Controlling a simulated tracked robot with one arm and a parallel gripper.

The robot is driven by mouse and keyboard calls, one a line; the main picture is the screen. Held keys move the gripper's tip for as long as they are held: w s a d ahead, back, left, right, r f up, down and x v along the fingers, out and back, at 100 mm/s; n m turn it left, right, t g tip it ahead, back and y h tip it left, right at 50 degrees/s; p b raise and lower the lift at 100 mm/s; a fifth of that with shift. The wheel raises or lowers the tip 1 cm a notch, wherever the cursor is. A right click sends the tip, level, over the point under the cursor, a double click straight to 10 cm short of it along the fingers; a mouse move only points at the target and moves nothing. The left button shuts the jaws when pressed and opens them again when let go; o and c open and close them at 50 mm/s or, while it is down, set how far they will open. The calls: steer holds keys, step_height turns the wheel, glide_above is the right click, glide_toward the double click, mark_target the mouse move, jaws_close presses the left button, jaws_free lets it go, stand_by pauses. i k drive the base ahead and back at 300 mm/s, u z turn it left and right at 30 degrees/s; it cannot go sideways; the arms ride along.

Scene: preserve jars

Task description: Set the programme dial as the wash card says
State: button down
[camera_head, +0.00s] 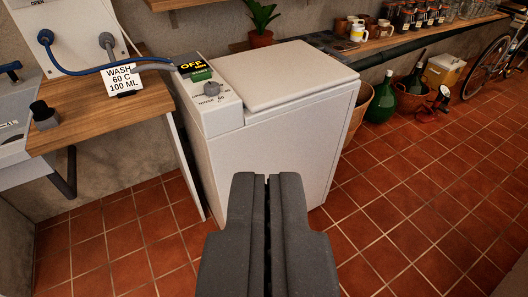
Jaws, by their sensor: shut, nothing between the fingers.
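A white top-loading washing machine (265,140) stands in the middle, its lid shut. Its control panel (225,120) is on the left of the top. The panel carries a grey dial (211,88) with small markings around it, too small to read. Above the dial are a green label (200,74) and a dark display (193,62) with yellow letters that look like "OFF". The wash card (122,80) stands on the wooden shelf to the left and reads "WASH 60 C 100 ML". My gripper (267,178) is shut and empty, in front of the machine and apart from it.
The wooden shelf (100,112) at the left holds a black knob-like object (43,112). A blue hose (85,71) runs above it. A potted plant (261,38) stands behind the machine. Bottles and pots stand at right. The tiled floor (400,215) is clear at front right.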

mark_target(212, 88)
steer(key=u, duration=0.15)
steer(key=i, duration=1.6)
steer(key=z, duration=0.3)
